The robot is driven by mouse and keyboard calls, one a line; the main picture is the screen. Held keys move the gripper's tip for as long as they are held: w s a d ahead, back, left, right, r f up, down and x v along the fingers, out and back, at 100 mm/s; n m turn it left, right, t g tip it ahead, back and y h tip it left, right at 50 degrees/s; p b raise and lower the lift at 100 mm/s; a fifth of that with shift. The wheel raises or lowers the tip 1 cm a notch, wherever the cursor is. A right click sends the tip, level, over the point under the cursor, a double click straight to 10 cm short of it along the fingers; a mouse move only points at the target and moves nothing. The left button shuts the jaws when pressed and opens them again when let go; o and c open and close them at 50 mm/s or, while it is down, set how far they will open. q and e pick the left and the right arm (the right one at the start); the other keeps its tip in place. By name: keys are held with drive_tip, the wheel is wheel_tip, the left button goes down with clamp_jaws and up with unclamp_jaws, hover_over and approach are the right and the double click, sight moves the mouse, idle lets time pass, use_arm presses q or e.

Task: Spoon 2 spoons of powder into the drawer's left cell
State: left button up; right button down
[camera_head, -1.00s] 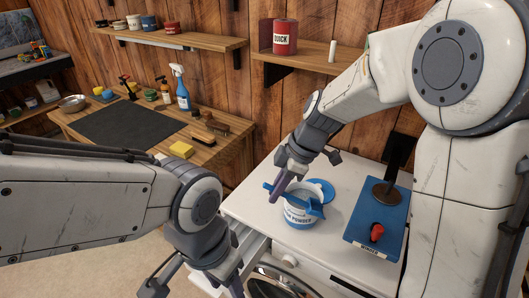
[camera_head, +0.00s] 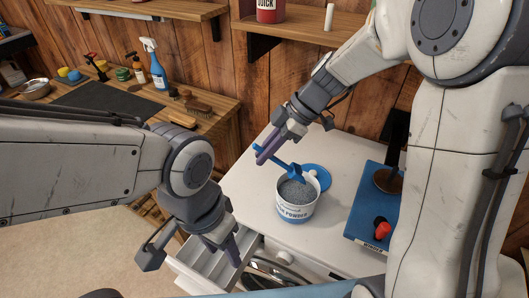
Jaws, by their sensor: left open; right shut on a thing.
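The white tub (camera_head: 295,212), labelled as powder, stands open on the white counter with grey powder (camera_head: 296,191) inside. My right gripper (camera_head: 268,152) is shut on the handle of a blue scoop (camera_head: 297,174). The scoop's head is over the back part of the tub; I cannot tell whether it touches the powder or carries any. The drawer (camera_head: 207,264) below the counter is pulled out, and its divided cells show. My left gripper (camera_head: 192,257) is open at the drawer, partly covering it; contact with it is unclear.
A blue lid (camera_head: 318,174) lies behind the tub. A blue board (camera_head: 372,215) with a red knob (camera_head: 383,231) is at its right. The counter (camera_head: 248,183) left of the tub is clear. A round appliance door (camera_head: 275,271) is below.

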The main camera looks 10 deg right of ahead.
sight(281, 161)
drive_tip(key=shift+d+f+y+b, duration=0.5)
drive_tip(key=shift+f+b, duration=0.15)
drive_tip(key=shift+b, duration=0.25)
drive_tip(key=shift+d+f+y+b, duration=0.35)
drive_tip(key=shift+f+y+b, duration=0.2)
drive_tip(key=shift+b, duration=0.3)
drive_tip(key=shift+d+f+y+b, duration=0.6)
drive_tip(key=shift+f+b, duration=0.3)
drive_tip(key=shift+b, duration=0.1)
drive_tip(key=shift+f, duration=0.1)
drive_tip(key=shift+a+f+h+p, duration=0.3)
drive_tip(key=shift+a+h+p, duration=1.05)
drive_tip(key=shift+p, duration=3.2)
drive_tip(key=shift+a+f+h+p, duration=0.4)
drive_tip(key=shift+h+p, duration=1.8)
drive_tip(key=shift+p, duration=2.35)
drive_tip(key=shift+a+f+h+p, duration=0.2)
drive_tip(key=shift+a+h+p, duration=1.2)
drive_tip(key=shift+p, duration=3.15)
